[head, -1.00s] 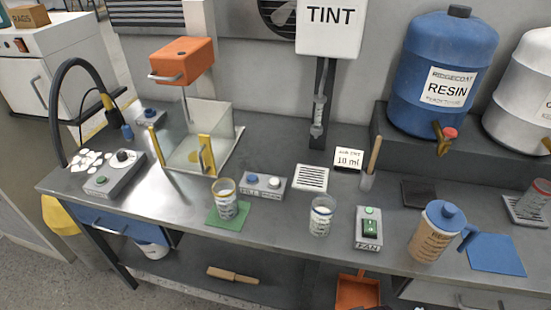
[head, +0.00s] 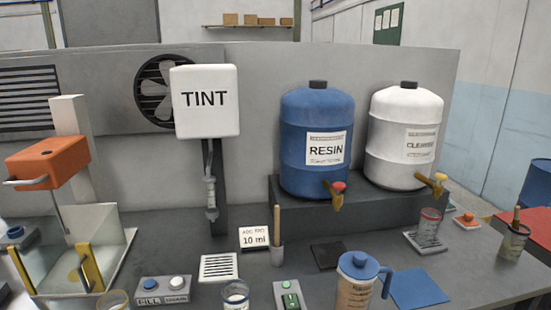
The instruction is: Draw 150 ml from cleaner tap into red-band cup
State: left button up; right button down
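The cleaner drum (head: 405,138) is white with a black cap and stands on a raised grey shelf at the right of the head view. Its tap (head: 437,181) has a yellow handle and sticks out at the front right of the drum. The red-band cup (head: 430,222) is a clear cup with a red band near its rim. It stands upright on a small drip grate (head: 426,242) below the tap. Whether the cup sits exactly under the spout I cannot tell. Neither of my grippers is in view.
A blue resin drum (head: 316,140) with a red-handled tap (head: 337,190) stands left of the cleaner drum. A jug with a blue lid (head: 358,282) and a blue mat (head: 417,288) are in front.

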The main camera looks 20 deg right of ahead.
aim_at(440, 177)
jog(key=z, duration=1.5)
